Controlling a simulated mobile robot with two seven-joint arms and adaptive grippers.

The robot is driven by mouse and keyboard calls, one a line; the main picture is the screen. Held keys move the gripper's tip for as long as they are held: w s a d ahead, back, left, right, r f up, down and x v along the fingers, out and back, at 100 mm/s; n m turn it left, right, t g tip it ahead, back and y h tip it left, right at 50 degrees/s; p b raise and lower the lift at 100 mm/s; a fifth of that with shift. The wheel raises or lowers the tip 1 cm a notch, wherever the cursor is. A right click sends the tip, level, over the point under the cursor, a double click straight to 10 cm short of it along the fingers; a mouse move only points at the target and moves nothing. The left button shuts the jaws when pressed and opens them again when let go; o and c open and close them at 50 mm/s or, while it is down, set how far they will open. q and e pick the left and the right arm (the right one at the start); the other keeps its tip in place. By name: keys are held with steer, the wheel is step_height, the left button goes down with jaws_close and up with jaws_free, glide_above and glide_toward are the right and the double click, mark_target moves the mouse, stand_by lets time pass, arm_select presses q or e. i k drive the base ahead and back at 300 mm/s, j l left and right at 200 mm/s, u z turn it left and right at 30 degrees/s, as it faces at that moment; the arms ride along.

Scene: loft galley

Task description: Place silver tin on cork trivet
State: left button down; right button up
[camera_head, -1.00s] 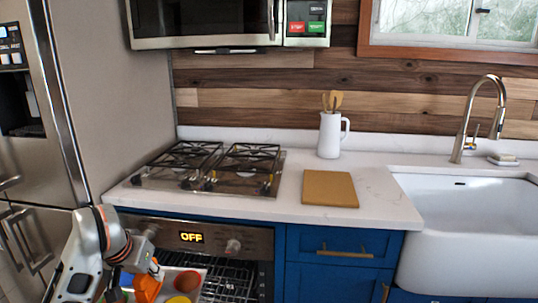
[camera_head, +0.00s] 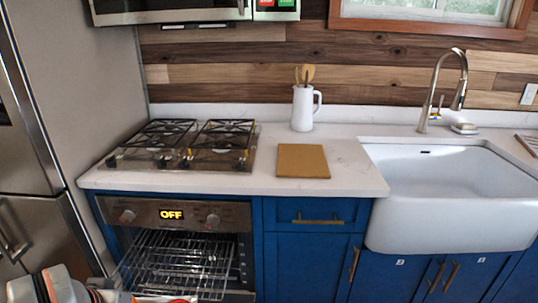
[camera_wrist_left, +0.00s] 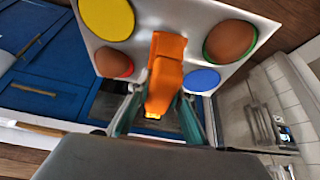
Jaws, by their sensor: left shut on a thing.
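The silver tin (camera_wrist_left: 142,45) is a flat metallic tray with round yellow, red, green and blue cups, some holding brown domes. It fills the upper middle of the left wrist view. My left gripper (camera_wrist_left: 157,115) is shut on an orange grip (camera_wrist_left: 165,72) at the tin's edge. In the head view my left arm is at the bottom left corner, and the gripper and tin are nearly all below the frame. The cork trivet (camera_head: 303,161) is a bare tan square on the white counter, between stove and sink. My right gripper is not in view.
The oven (camera_head: 185,213) is open with a wire rack (camera_head: 180,265) showing. A stove top (camera_head: 183,148) is left of the trivet. A white jug (camera_head: 303,109) with wooden utensils stands behind it. A sink (camera_head: 450,195) with a faucet (camera_head: 432,95) is to the right.

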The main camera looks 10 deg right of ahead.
mark_target(302, 160)
steer(key=i+l, duration=0.1)
steer(key=l, duration=0.4)
steer(key=i+l, duration=0.1)
steer(key=l, duration=0.4)
steer(key=i+l, duration=0.1)
steer(key=l, duration=0.35)
steer(key=i+l+z, duration=0.1)
steer(key=l, duration=0.4)
steer(key=i+l, duration=0.1)
steer(key=l, duration=0.4)
